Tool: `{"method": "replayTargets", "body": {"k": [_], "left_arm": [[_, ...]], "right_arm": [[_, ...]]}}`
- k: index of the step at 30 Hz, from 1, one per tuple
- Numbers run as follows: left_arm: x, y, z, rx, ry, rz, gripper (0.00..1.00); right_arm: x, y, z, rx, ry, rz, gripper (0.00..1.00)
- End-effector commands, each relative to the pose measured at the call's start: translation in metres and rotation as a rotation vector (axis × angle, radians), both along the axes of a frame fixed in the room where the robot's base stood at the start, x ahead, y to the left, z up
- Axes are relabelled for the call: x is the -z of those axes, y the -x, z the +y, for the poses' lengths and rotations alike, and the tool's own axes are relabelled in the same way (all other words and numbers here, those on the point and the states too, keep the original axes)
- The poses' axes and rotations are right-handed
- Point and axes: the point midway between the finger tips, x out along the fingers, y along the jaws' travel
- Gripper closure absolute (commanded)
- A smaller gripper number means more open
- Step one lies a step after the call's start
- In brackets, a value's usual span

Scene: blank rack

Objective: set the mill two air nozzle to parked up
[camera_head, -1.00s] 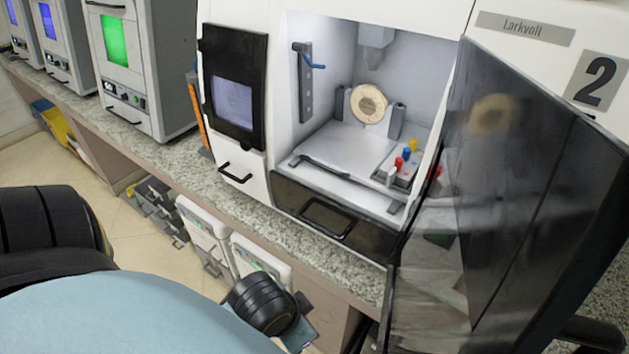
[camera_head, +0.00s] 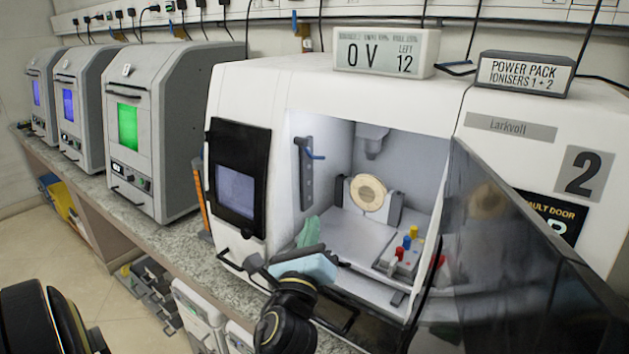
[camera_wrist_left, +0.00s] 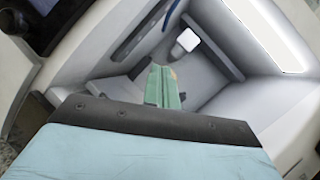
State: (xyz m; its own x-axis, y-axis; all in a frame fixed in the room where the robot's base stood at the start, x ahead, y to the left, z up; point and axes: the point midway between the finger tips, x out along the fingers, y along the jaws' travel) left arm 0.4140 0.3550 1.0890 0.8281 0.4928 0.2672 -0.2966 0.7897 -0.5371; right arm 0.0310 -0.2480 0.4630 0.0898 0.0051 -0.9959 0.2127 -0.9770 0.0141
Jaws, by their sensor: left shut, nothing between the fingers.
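Mill two (camera_head: 463,127), marked with a "2", stands with its chamber open. The small blue air nozzle (camera_head: 315,156) sticks out to the right, about level, from the upper part of a dark upright bracket (camera_head: 306,180) on the chamber's left wall. My left gripper (camera_head: 308,232), with green fingers, is shut and empty at the lower left of the opening, below the nozzle and apart from it. In the left wrist view the green fingers (camera_wrist_left: 163,86) point into the chamber. My right gripper is out of view.
A round pale disc (camera_head: 368,193) sits in a holder inside the chamber. A block with coloured knobs (camera_head: 397,262) stands on the floor at right. The dark glass door (camera_head: 500,260) swings out on the right. A spindle (camera_head: 372,141) hangs from above.

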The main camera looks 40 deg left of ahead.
Motion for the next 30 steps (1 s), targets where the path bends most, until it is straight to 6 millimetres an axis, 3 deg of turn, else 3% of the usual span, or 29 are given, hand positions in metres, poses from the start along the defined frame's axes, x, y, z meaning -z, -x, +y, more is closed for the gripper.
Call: {"method": "replayTargets", "body": {"k": [5, 18, 22, 30], "left_arm": [[-0.009, -0.014, 0.007, -0.003, -0.035, 0.004, 1.0], [-0.035, -0.086, 0.051, -0.004, -0.029, 0.003, 1.0], [-0.052, -0.09, 0.062, -0.003, -0.031, 0.003, 1.0], [-0.061, -0.093, 0.071, -0.003, -0.028, 0.005, 1.0]], "right_arm": [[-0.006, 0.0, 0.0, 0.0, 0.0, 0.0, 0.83], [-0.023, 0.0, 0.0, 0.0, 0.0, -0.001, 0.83], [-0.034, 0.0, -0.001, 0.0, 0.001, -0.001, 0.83], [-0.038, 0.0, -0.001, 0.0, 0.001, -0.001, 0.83]]}}
